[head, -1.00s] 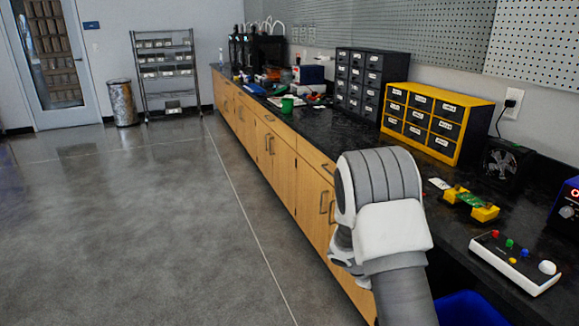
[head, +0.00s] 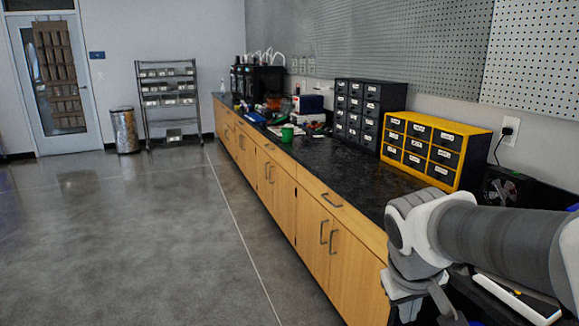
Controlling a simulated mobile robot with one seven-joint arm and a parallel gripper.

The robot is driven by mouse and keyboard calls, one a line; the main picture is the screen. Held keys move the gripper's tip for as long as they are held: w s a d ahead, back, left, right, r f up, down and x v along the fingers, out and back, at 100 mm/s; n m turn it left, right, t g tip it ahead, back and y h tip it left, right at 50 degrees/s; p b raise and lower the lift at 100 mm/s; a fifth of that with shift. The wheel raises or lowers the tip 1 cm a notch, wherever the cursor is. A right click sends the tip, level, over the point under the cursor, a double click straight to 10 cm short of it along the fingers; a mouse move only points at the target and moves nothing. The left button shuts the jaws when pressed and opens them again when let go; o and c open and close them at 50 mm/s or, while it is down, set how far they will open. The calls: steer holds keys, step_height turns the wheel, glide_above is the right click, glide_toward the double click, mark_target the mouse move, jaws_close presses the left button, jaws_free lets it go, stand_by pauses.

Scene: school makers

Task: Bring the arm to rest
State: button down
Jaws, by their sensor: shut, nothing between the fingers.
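My arm (head: 500,240) shows in the head view, reaching in from the right edge. It bends at a white and grey joint (head: 408,225) beside the counter's front edge. From there, white and grey links (head: 410,285) run down toward the bottom edge. I cannot make out any fingers, and my gripper is not in view. The arm hides part of the near counter top and what lies on it.
A black counter top (head: 330,165) on wooden cabinets runs along the right wall. The floor (head: 130,240) at left is clear.

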steer(key=s+a+r+m+t+y, duration=0.1)
steer(key=s+a+r+t+y, duration=0.3)
steer(key=s, duration=0.6)
step_height(320, 180, up, 20)
steer(key=a+g+h+p, duration=0.1)
steer(key=g+p, duration=0.1)
steer(key=p, duration=1.8)
steer(key=shift+w+f+p, duration=0.15)
steer(key=shift+w+p, duration=0.15)
